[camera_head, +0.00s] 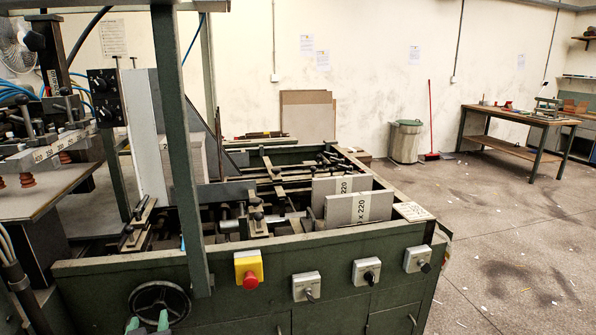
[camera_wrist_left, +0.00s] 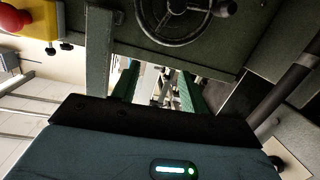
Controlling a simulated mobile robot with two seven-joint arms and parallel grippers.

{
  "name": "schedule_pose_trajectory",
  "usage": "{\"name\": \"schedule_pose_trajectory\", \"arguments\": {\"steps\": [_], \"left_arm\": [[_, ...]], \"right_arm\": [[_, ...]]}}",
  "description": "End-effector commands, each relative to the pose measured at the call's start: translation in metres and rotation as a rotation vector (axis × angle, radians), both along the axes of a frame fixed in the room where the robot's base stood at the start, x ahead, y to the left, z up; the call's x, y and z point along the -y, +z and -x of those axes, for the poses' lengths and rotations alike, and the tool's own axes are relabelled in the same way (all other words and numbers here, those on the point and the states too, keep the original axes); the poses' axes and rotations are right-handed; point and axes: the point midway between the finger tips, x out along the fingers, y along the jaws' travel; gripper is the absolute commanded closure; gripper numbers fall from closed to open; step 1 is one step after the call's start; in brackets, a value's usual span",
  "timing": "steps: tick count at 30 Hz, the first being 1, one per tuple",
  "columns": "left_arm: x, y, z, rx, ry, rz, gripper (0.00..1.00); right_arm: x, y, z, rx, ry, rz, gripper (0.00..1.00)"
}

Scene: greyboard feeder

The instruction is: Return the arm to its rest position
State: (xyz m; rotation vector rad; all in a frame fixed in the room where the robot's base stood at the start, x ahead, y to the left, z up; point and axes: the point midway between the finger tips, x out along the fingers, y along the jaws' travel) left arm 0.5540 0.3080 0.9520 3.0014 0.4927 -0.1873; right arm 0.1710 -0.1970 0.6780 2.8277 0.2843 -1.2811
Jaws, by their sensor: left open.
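My left gripper (camera_head: 148,322) shows at the bottom left edge of the head view, only its two green fingertips in sight. They stand apart, just in front of the lower part of the black handwheel on the feeder's front panel. In the left wrist view the left gripper (camera_wrist_left: 157,88) has its two green fingers spread, with nothing held between them. The black handwheel (camera_wrist_left: 183,8) is at the top of that view, beyond the fingers. I cannot tell whether the fingers touch anything. My right gripper is in neither view.
The green feeder (camera_head: 330,244) fills the front, with a red stop button (camera_head: 250,281) and several knobs. Two labelled grey board stacks (camera_head: 358,207) sit in it. A post (camera_head: 181,150) rises near the handwheel. Open floor (camera_head: 510,240) lies to the right, before a workbench (camera_head: 520,117).

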Motion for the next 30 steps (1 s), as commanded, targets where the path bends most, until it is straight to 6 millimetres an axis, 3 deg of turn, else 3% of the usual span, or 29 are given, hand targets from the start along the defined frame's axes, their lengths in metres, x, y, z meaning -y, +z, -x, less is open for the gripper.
{"name": "schedule_pose_trajectory", "arguments": {"steps": [5, 8, 15, 21, 24, 30], "left_arm": [[0.020, -0.069, 0.050, -0.141, -0.105, -0.035, 0.55], [0.033, -0.111, 0.089, -0.231, -0.176, -0.049, 0.55], [0.067, -0.194, 0.204, -0.438, -0.349, -0.048, 0.55], [0.091, -0.234, 0.305, -0.584, -0.471, -0.016, 0.55], [0.098, -0.243, 0.338, -0.627, -0.507, -0.001, 0.55], [0.104, -0.248, 0.364, -0.661, -0.533, 0.012, 0.55]], "right_arm": [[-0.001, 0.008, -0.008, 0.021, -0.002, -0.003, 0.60], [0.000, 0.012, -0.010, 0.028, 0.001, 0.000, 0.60], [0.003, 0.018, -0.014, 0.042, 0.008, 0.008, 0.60], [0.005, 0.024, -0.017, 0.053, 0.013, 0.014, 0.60], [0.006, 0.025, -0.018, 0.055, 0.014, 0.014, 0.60], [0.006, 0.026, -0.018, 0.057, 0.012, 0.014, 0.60]]}}
